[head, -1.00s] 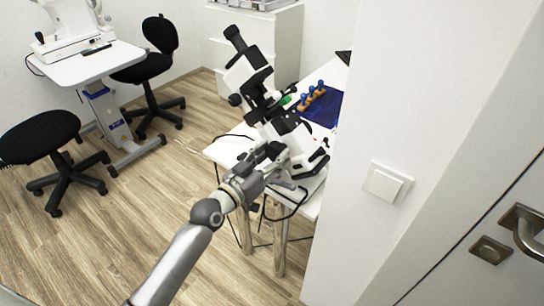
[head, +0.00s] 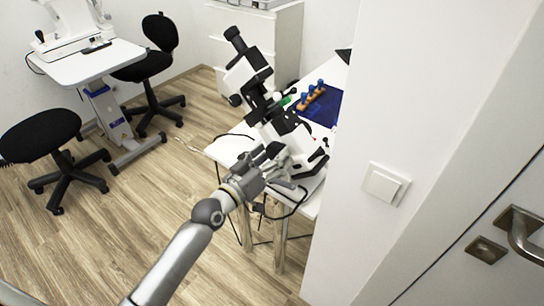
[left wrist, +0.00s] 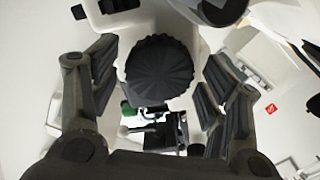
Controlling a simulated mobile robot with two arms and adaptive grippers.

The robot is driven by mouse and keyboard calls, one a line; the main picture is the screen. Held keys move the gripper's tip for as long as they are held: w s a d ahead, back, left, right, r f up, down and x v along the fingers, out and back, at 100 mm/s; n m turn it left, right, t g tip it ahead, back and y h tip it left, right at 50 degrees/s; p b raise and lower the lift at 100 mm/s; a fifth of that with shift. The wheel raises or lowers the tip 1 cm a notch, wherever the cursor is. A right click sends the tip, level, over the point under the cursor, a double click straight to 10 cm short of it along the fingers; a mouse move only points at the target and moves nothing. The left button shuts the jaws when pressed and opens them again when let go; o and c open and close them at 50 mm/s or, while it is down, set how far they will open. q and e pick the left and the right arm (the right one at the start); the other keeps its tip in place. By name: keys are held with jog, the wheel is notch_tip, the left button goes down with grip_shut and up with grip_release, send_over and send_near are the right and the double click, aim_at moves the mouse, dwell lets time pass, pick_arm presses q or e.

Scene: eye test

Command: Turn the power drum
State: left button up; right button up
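A white and black microscope-like device (head: 289,150) stands on the white table at the head view's middle. A black ribbed round knob, apparently the power drum (left wrist: 158,68), faces the camera in the left wrist view. In the head view I cannot make it out behind my gripper. My left gripper (head: 268,166) is at the device's near side. In the left wrist view my left gripper (left wrist: 163,80) is open, its dark fingers on either side of the knob with a visible gap. My right gripper is not in view.
A blue mat (head: 322,107) with an orange rack of blue-topped pieces (head: 311,94) lies behind the device. A white wall (head: 420,120) with a switch (head: 385,185) closes off the right. Cables hang below the table edge. Black stools and open floor (head: 130,215) are at left.

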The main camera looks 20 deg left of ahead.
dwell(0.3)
pick_arm(q)
jog(key=v, duration=1.2)
dwell(0.3)
jog(key=s+a+f+g+y, duration=0.2)
jog(key=s+f, duration=0.1)
jog(key=f, duration=0.9)
jog(key=s+a+f+g+y, duration=0.1)
jog(key=s+a+f+g, duration=0.15)
jog(key=f, duration=0.85)
jog(key=s+a+f+g+y, duration=0.1)
jog(key=s+f+g+y, duration=0.15)
jog(key=f, duration=0.95)
jog(key=s+d+f+m+g, duration=0.1)
jog(key=s+f+g, duration=0.2)
jog(key=s+f, duration=0.3)
jog(key=s+d+f+m+g+p, duration=0.1)
jog(key=s+f+g, duration=0.2)
jog(key=s+f, duration=0.4)
jog(key=s+d+f+g, duration=0.1)
jog(key=s+f+g, duration=0.2)
jog(key=s, duration=1.5)
notch_tip(320, 180, down, 5)
jog(key=shift+s+d+r+m+y, duration=0.2)
jog(key=shift+s+r+m+y, duration=0.05)
jog(key=shift+s+m+y, duration=0.15)
jog(key=shift+w, duration=0.1)
